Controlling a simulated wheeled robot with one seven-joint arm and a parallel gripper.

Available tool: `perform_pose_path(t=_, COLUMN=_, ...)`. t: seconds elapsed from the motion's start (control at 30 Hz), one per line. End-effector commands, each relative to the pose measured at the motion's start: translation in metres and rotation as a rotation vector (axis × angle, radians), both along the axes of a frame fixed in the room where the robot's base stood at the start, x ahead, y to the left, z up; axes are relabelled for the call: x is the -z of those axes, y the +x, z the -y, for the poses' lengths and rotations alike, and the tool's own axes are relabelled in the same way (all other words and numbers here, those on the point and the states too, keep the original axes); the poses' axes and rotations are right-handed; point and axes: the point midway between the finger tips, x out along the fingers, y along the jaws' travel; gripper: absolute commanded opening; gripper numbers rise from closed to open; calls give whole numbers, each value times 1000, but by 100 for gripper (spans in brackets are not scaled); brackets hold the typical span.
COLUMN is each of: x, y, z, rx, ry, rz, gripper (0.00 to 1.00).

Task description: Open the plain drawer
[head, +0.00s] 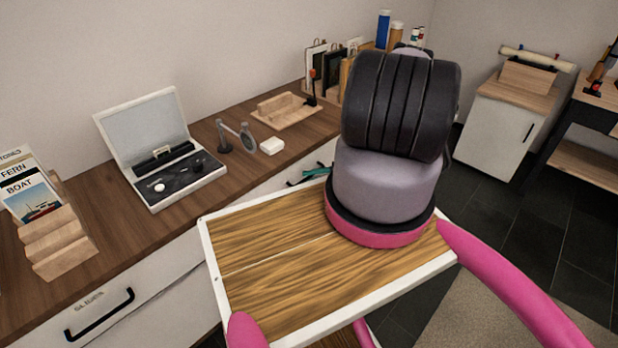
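The counter's white front holds drawers. The left drawer (150,280) bears a small dark label and a black bar handle (99,314), and looks shut. Farther right, another white drawer front (275,181) shows no label in its visible strip; my body and arm hide most of it, so its handle cannot be seen. A small teal and black piece, seemingly part of my gripper (309,176), shows close to that front, behind the wooden top's far edge. Its fingers are too hidden to tell open from shut, or whether they touch anything.
The brown countertop (110,235) carries a card rack (60,243), an open case (160,165), a small stand (237,135), a white block (272,146) and a wooden tray (287,109). A white cabinet (498,135) stands back right. Dark tiled floor (500,205) lies open on the right.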

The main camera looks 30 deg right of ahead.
Motion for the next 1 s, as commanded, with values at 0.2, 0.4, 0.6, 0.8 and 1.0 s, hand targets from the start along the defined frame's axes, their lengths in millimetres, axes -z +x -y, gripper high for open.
perform_pose_path(t=0.2, x=1, y=3, z=-8, rx=-1, ry=0, rz=0, gripper=27)
perform_pose_path(t=0.4, x=1, y=3, z=-8, rx=-1, ry=0, rz=0, gripper=19)
perform_pose_path(t=0.6, x=1, y=3, z=-7, rx=-1, ry=0, rz=0, gripper=0)
perform_pose_path(t=0.8, x=1, y=3, z=-7, rx=-1, ry=0, rz=0, gripper=0)
perform_pose_path(t=1.0, x=1, y=3, z=-7, rx=-1, ry=-1, rz=0, gripper=0)
